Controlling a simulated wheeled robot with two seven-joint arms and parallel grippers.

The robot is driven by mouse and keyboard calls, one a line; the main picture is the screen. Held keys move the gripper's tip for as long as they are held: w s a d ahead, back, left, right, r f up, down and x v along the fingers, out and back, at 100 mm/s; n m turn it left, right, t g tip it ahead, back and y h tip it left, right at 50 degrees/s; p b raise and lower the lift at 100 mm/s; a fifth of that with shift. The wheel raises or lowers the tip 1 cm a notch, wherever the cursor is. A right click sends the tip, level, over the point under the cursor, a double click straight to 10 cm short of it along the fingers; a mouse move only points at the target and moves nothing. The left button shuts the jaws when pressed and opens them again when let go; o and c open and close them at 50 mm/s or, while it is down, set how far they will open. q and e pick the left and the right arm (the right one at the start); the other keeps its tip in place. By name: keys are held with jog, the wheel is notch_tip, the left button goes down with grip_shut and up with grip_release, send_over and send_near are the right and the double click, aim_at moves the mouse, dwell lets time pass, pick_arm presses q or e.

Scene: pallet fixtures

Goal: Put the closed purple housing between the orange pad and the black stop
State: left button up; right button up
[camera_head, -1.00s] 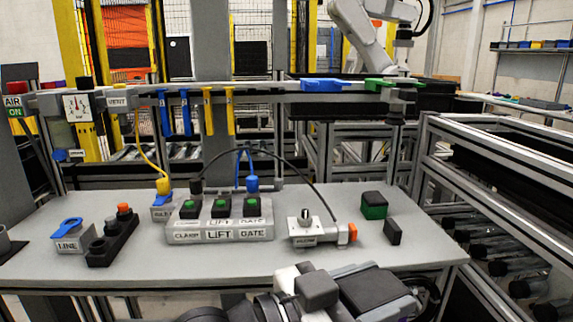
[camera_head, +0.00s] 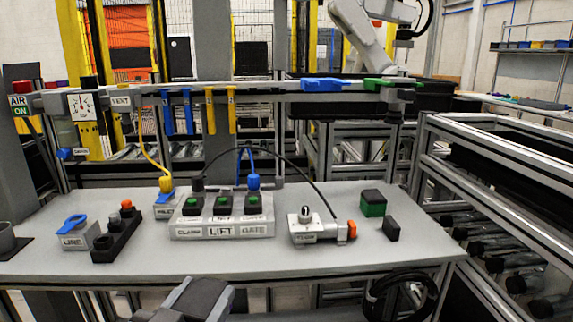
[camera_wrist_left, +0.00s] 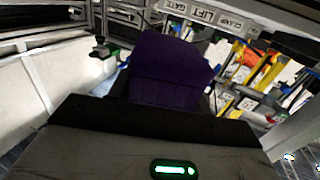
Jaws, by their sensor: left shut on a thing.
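The purple housing (camera_wrist_left: 168,72) fills the middle of the left wrist view, a dark purple block that looks closed. My left gripper (camera_wrist_left: 165,108) is shut on it; the fingertips are mostly hidden. In the head view only a dark grey part of my left arm shows at the bottom edge, and the housing is out of sight. The orange pad (camera_head: 352,230) sits at the right end of a grey clamp (camera_head: 312,229) on the bench. The black stop (camera_head: 391,228) stands to its right, with an empty gap between them. My right gripper is not in view.
A green block with a black top (camera_head: 373,204) stands behind the gap. A button box (camera_head: 222,231) with three green buttons is left of the clamp, and a black cable arches down to the clamp. The bench (camera_head: 300,261) front is clear.

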pick_arm(q)
jog(key=s+a+f+n+y, duration=0.2)
jog(key=a+f+y, duration=0.2)
jog(key=a+f, duration=0.3)
jog(key=shift+s+f+n+t, duration=0.3)
jog(key=shift+s+f+n, duration=0.1)
jog(key=shift+f, duration=0.15)
jog(key=shift+r, duration=0.1)
